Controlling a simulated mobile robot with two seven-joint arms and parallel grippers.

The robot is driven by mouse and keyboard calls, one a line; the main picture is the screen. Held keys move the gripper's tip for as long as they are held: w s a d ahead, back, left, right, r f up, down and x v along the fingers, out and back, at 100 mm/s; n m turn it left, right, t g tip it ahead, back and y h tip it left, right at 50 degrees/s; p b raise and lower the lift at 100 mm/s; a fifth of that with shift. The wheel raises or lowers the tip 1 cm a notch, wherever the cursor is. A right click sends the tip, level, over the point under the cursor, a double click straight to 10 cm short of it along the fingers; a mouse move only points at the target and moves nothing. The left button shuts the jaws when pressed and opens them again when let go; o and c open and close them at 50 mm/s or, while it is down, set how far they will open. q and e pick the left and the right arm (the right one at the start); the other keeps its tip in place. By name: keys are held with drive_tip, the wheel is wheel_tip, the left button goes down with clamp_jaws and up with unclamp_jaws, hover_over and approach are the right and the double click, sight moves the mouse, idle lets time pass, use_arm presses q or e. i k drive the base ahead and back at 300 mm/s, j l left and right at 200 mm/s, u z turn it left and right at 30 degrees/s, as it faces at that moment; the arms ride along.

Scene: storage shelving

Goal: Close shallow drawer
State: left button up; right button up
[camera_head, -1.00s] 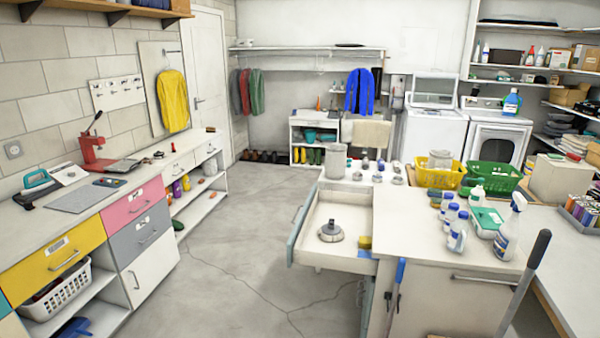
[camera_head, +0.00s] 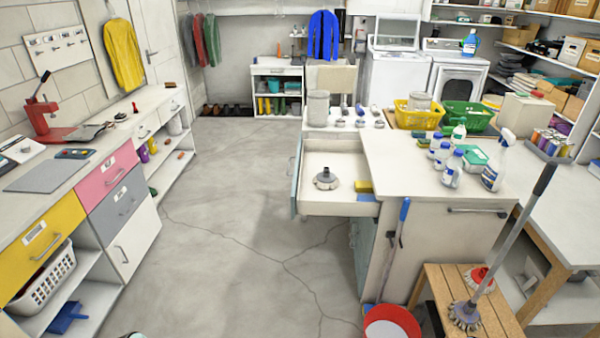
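The shallow drawer (camera_head: 325,209) stands pulled open from the left side of the white cabinet (camera_head: 425,225) in the middle of the room. Its pale blue-grey front (camera_head: 296,180) faces left.
Clear concrete floor (camera_head: 225,245) lies left of the drawer, up to the counter with yellow, pink and grey drawers (camera_head: 118,193). A red bucket (camera_head: 392,325) and a wooden bench (camera_head: 490,315) stand at the front right.

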sight(346, 159)
drive_tip(key=j+z, duration=0.3)
drive_tip(key=j, duration=0.75)
drive_tip(key=j+z, duration=0.25)
drive_tip(key=j, duration=0.75)
drive_tip(key=i+j, duration=0.2)
drive_tip(key=i, duration=0.4)
